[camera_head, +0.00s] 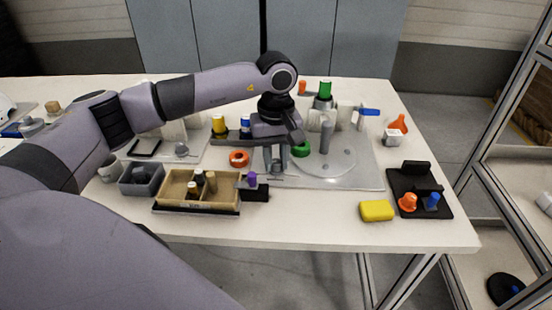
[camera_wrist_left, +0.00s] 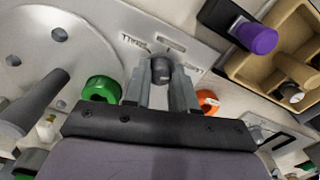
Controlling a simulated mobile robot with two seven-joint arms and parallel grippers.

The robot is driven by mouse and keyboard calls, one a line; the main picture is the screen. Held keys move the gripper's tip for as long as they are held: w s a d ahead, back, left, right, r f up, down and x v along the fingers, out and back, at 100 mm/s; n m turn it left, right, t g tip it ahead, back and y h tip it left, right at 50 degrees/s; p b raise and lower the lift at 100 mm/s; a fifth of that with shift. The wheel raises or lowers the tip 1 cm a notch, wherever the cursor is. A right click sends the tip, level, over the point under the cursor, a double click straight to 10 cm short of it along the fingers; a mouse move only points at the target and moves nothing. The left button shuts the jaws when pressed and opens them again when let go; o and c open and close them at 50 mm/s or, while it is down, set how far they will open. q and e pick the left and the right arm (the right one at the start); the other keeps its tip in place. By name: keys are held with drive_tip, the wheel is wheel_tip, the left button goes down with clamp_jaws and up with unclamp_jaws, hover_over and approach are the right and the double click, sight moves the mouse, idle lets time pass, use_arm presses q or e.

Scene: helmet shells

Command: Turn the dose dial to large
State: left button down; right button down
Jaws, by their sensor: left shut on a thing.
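The dose dial (camera_wrist_left: 160,70) is a small dark grey knob on a pale metal plate (camera_wrist_left: 112,38), seen at the centre of the left wrist view. A label reading like SMALL is printed beside it, with pale slots close by. My left gripper (camera_wrist_left: 161,82) is shut on the dial, one finger on each side. In the head view my left gripper (camera_head: 275,165) points down at the plate's front left part, and its fingers mostly hide the dial. I cannot read the dial's setting. My right gripper is not in view.
A green ring (camera_wrist_left: 101,90) and an orange ring (camera_wrist_left: 207,101) lie close on either side of the fingers. A grey post (camera_head: 326,137) stands on the round plate to the right. A tan divided tray (camera_head: 225,203) and a purple-topped item (camera_head: 252,180) are in front.

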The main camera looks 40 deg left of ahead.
sight(276, 161)
use_arm(q)
drive_tip(key=shift+r, duration=0.1)
idle(0.3)
drive_tip(key=c, duration=0.9)
unclamp_jaws()
drive_tip(key=shift+r, duration=3.55)
